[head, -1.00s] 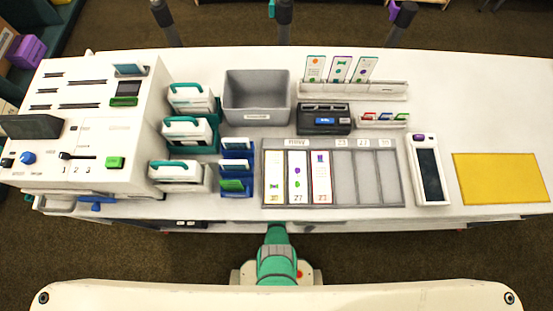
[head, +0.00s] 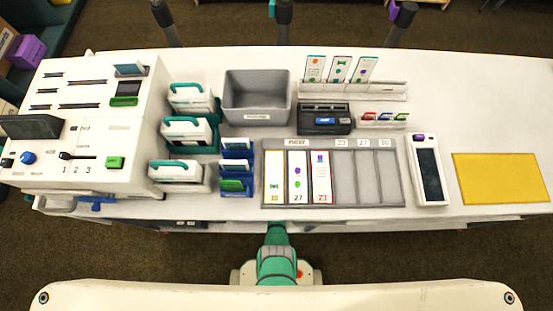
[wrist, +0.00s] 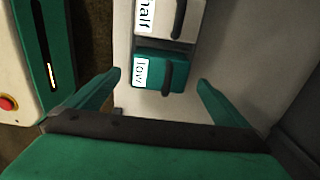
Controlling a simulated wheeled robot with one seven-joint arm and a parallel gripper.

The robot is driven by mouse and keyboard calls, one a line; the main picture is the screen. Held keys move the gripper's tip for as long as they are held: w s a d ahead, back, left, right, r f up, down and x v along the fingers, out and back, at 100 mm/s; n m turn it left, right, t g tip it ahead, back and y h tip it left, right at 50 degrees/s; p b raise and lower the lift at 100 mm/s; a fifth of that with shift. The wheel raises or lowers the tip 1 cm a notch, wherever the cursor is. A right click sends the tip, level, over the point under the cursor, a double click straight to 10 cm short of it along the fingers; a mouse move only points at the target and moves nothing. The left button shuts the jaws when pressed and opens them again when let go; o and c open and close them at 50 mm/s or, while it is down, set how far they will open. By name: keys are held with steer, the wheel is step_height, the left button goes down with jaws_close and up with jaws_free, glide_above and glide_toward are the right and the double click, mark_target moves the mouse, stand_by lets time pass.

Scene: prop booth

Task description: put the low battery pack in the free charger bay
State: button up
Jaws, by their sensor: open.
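In the wrist view, a teal battery pack (wrist: 179,60) with a white label reading "low" and a dark handle lies ahead of my gripper. A white pack (wrist: 181,28) labelled "half" sits just beyond it, partly cut off by the frame. My gripper (wrist: 157,80) is open and empty, its teal fingers apart on either side of the low pack's line. I cannot tell how far away the pack is. In the head view my gripper is hidden. Several units with teal handles (head: 184,123) stand left of centre on the counter. I cannot tell which is a free charger bay.
The white counter (head: 480,105) holds a panel machine (head: 125,140) at left, a grey bin (head: 257,98), small blue holders (head: 236,168), a card tray (head: 380,178), a handheld device (head: 428,172) and a yellow mat (head: 500,178). Free counter is at the back right.

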step_height(320, 180, up, 7)
stand_by(0.6)
steer(key=shift+s, duration=0.1)
stand_by(0.8)
